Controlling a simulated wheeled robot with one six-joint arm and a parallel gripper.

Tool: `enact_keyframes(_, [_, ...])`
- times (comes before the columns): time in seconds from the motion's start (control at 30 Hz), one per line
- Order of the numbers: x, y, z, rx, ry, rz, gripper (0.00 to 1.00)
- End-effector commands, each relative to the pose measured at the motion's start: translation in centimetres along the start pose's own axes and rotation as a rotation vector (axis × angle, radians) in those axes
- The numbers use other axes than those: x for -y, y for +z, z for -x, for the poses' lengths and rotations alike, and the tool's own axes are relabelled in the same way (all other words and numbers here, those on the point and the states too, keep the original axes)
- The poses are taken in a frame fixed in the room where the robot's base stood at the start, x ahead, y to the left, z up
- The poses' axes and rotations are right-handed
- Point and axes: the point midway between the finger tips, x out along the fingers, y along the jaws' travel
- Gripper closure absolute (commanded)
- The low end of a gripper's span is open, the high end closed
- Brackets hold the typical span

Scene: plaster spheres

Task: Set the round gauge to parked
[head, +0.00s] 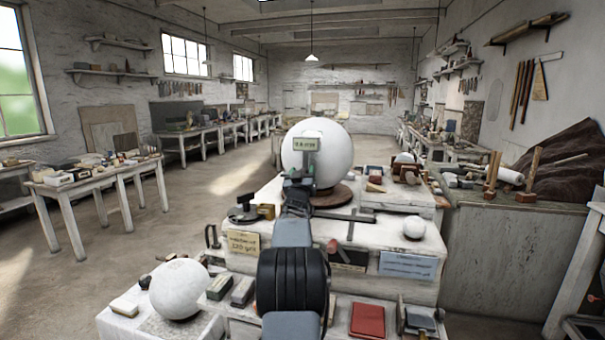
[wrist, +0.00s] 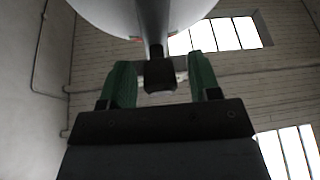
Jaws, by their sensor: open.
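A large white round body (wrist: 105,12) fills the top of the wrist view, with small red marks at its lower edge. I take it for the round gauge, but its face and reading are not visible. A grey tapered arm (wrist: 153,22) comes down from it to a dark block (wrist: 159,75). My gripper (wrist: 160,83) is open, its green fingers on either side of this block, with gaps visible. In the head view, my arm reaches toward a big white sphere (head: 331,152); a small pale sign with unreadable text (head: 309,141) shows before it.
The sphere stands on a brown round base (head: 335,197) on a stepped white plinth crowded with tools. A smaller sphere (head: 180,288) sits at lower left, a small ball (head: 414,228) at right. A cluttered table (head: 90,180) stands left; open floor (head: 215,190) lies between.

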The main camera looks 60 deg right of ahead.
Motion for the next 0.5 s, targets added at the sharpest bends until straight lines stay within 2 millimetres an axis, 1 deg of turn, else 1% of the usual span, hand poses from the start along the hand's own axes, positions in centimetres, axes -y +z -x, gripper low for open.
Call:
enact_keyframes(0.17, [0.01,-0.01,0.01,0.000,0.000,0.000,0.44])
enact_keyframes(0.5, [0.02,-0.03,0.03,0.000,0.000,0.000,0.77])
